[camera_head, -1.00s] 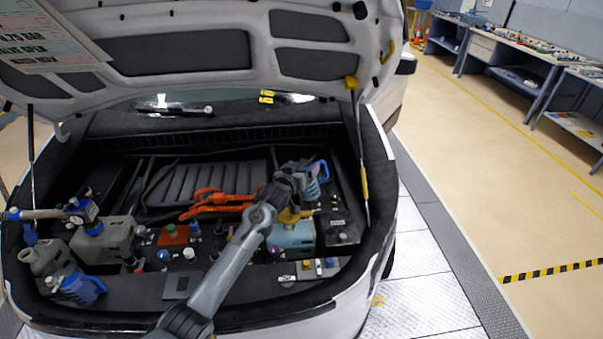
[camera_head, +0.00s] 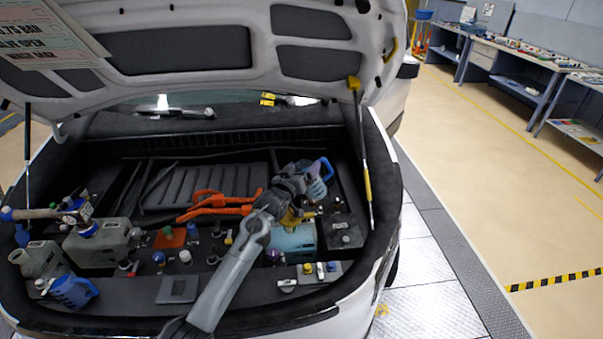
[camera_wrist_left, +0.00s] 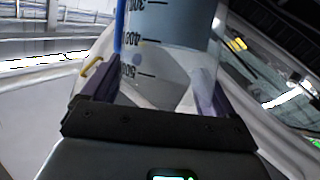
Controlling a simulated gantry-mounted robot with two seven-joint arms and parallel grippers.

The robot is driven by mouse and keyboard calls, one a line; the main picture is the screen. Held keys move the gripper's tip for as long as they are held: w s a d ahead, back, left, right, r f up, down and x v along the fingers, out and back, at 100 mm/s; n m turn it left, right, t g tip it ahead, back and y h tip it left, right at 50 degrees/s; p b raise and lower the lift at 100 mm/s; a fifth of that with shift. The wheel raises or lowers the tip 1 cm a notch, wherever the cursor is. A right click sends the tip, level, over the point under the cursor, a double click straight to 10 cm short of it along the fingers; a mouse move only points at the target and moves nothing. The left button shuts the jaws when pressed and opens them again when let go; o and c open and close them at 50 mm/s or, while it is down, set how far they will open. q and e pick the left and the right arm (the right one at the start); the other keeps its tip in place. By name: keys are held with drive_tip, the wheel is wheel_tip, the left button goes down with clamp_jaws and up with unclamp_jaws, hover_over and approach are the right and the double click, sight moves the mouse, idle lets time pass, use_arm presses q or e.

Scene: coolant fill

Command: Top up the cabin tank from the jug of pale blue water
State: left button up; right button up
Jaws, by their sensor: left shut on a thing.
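My left gripper (camera_head: 301,183) is shut on a clear jug (camera_head: 316,187) with a blue handle (camera_head: 327,168), above the right side of the open bay. In the left wrist view the jug (camera_wrist_left: 165,60) shows black volume marks and pale grey-blue water with a slanted edge; the jug looks tilted. Below it a yellow funnel-like piece (camera_head: 292,217) sits over a teal tank (camera_head: 293,244). My arm partly hides both. I cannot tell whether the jug touches the funnel or whether water flows. A grey tank (camera_head: 98,247) stands at the left. My right gripper is not in view.
Orange cables (camera_head: 218,202) and several coloured caps lie between the tanks. A yellow-ended strut (camera_head: 363,150) rises at the right. The lid (camera_head: 180,50) is raised overhead.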

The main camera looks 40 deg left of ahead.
use_arm(q)
drive_tip(key=shift+r+n+t+b, duration=0.1)
drive_tip(key=shift+n+t+b, duration=0.2)
drive_tip(key=shift+t+b, duration=0.15)
idle(0.8)
drive_tip(key=shift+s+a+b, duration=0.1)
drive_tip(key=shift+b, duration=0.3)
idle(0.3)
idle(0.9)
drive_tip(key=shift+f+n+t+y+b, duration=0.2)
drive_tip(key=shift+n+t+y+b, duration=0.1)
drive_tip(key=shift+n+b, duration=0.1)
idle(0.3)
drive_tip(key=shift+s, duration=0.1)
idle(0.7)
drive_tip(key=shift+f+b, duration=0.1)
drive_tip(key=shift+b, duration=0.3)
idle(0.4)
